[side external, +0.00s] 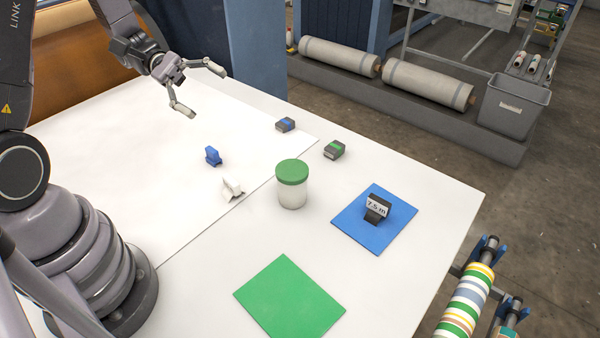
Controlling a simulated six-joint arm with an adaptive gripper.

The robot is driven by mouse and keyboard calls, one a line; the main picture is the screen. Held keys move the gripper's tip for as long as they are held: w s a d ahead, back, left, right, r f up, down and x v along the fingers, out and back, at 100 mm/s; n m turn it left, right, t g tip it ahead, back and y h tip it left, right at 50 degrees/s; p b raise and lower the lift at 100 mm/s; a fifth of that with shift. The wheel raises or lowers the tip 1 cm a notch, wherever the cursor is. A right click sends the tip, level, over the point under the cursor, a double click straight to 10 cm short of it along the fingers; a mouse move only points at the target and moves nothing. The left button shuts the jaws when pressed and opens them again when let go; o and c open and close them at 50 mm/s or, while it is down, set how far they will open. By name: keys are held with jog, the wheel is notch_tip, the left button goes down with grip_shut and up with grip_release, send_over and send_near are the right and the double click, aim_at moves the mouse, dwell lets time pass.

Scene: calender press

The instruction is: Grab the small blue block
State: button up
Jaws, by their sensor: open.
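The small blue block (213,157) stands on the white sheet near the middle of the table. It has a narrower upper part and a wider foot. My gripper (205,91) is above the far left part of the table, with its two fingers spread wide and nothing between them. It is apart from the blue block, higher up and toward the back. A dark grey block with a blue top (285,125) lies farther back on the right.
A white block (232,190) stands close to the blue one. A green-lidded jar (292,185), a dark block with a green top (334,149), a blue mat (352,231) bearing a "7.5 m" sign (377,209), and a green mat (289,299) are on the table (220,290).

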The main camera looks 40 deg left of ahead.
jog(key=w+a+f+n+t+h, duration=0.1)
jog(key=w+a+f+n+t, duration=0.4)
jog(key=f+n+t, duration=0.15)
jog(key=n+t+y, duration=1.1)
jog(key=n, duration=0.2)
send_over(209, 153)
jog(key=s+d, duration=0.2)
jog(key=s, duration=0.1)
notch_tip(209, 153, down, 15)
jog(key=s+f+n+y, duration=0.1)
jog(key=f, duration=0.1)
jog(key=s+a+f+n+y, duration=0.1)
jog(key=f+y, duration=0.1)
jog(key=s+a+f+n+y, duration=0.1)
jog(key=f+y, duration=0.1)
jog(key=shift+s+a+n, duration=0.1)
jog(key=shift+s+n, duration=0.05)
jog(key=shift+n, duration=0.2)
jog(key=shift+w+f+y, duration=0.25)
jog(key=shift+f+y, duration=0.05)
jog(key=w, duration=0.6)
jog(key=shift+w, duration=0.4)
